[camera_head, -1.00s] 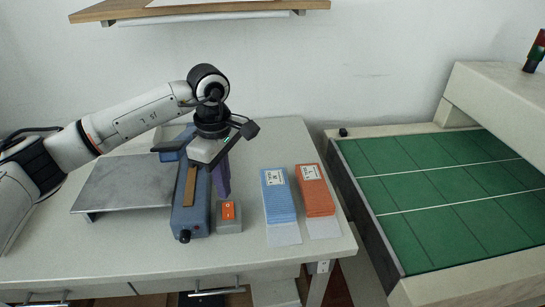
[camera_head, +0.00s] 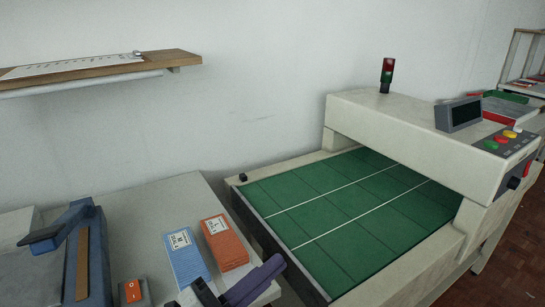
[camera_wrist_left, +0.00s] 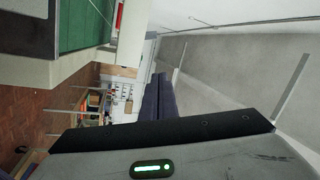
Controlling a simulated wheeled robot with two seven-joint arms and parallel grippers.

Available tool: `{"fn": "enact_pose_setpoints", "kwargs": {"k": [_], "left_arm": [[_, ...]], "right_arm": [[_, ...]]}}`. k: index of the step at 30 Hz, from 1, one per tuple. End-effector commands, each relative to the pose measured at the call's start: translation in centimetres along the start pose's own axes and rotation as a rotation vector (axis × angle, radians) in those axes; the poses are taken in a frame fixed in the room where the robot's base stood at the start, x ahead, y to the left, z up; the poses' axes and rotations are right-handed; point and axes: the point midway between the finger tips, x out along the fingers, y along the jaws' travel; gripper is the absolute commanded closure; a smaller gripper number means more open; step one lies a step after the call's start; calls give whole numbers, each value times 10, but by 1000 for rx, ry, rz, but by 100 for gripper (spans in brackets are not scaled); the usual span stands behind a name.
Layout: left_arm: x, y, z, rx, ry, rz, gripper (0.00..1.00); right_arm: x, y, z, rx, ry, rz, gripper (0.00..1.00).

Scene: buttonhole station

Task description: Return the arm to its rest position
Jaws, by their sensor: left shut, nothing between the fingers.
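My left gripper (camera_head: 274,265) shows at the bottom of the head view, with its dark purple fingers pointing up and right. It is beside the front right edge of the white table, to the right of the orange card stack. In the left wrist view its fingers (camera_wrist_left: 158,98) are together with nothing between them. The rest of the left arm is mostly below the head view's edge. My right gripper is in neither view.
The white table (camera_head: 150,215) holds a blue machine (camera_head: 98,255), an orange switch (camera_head: 133,291), a blue card stack (camera_head: 187,262) and an orange card stack (camera_head: 224,243). A conveyor with a green belt (camera_head: 330,215) stands to the right. A shelf (camera_head: 110,69) hangs on the wall.

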Motion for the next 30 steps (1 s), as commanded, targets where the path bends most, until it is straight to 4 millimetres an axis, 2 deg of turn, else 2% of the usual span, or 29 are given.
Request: {"fn": "enact_pose_setpoints", "kwargs": {"k": [1,3,6,8,11,12,15,18,22,30], "left_arm": [[-19,22,25,-231,-162,-19,100],[-49,54,54,-521,-367,-37,100],[-92,101,75,-828,-589,-48,100],[-122,125,80,-954,-710,-48,100],[-179,159,84,-1072,-901,-45,100],[-202,172,83,-1112,-971,-43,100],[-252,199,76,-1190,-1118,-36,100],[-286,216,68,-1239,-1215,-29,100],[-306,225,62,-1266,-1272,-26,100],[-308,227,62,-1267,-1278,-24,100]], "right_arm": [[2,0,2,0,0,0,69],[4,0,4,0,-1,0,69],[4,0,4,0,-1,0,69],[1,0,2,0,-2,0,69],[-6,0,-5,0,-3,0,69],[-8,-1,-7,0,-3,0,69],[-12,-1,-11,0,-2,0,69],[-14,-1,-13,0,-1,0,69],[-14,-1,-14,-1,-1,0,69],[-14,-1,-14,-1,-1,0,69]]}}
